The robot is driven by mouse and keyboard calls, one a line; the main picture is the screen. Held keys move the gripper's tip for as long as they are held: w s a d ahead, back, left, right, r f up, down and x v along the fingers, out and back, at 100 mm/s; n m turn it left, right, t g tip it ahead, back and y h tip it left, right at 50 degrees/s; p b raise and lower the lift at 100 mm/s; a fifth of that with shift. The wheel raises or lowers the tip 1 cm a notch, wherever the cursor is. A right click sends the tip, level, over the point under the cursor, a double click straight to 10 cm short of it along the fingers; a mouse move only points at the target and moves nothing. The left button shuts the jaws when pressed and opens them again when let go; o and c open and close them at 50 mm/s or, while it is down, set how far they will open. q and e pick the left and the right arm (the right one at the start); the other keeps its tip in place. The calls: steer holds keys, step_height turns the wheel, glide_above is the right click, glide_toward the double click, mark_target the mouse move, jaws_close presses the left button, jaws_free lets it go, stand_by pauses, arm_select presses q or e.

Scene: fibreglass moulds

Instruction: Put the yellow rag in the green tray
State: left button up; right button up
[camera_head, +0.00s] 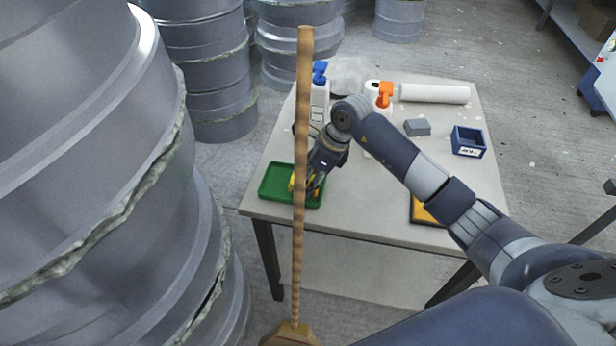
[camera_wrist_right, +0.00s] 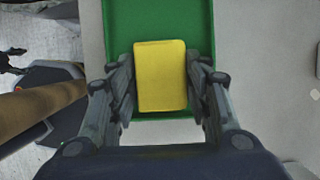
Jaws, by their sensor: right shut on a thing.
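The green tray (camera_head: 273,182) lies at the left front corner of the table. It also fills the top middle of the right wrist view (camera_wrist_right: 150,17). My right gripper (camera_head: 307,184) is at the tray and is shut on the yellow rag (camera_wrist_right: 160,76). The rag shows as a flat yellow block between the two fingers, with green tray behind and around its far part. In the head view only a bit of the rag (camera_head: 292,182) shows beside the broom handle. I cannot tell whether the rag touches the tray floor. My left gripper is not in view.
A wooden broom handle (camera_head: 302,120) stands upright in front of the tray. On the table (camera_head: 375,222) are a blue-topped bottle (camera_head: 320,95), an orange-topped spray bottle (camera_head: 384,97), a white roll (camera_head: 434,93), a grey block (camera_head: 417,127) and a blue bin (camera_head: 468,143). Large grey moulds (camera_head: 85,150) crowd the left.

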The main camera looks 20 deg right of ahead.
steer(key=shift+f, duration=0.25)
steer(key=o, duration=1)
steer(key=shift+d, duration=0.1)
steer(key=shift+r, duration=0.15)
steer(key=shift+r, duration=0.25)
steer(key=v, duration=1.1)
steer(key=shift+r+b, duration=0.3)
steer(key=shift+r, duration=0.05)
steer(key=shift+d, duration=0.1)
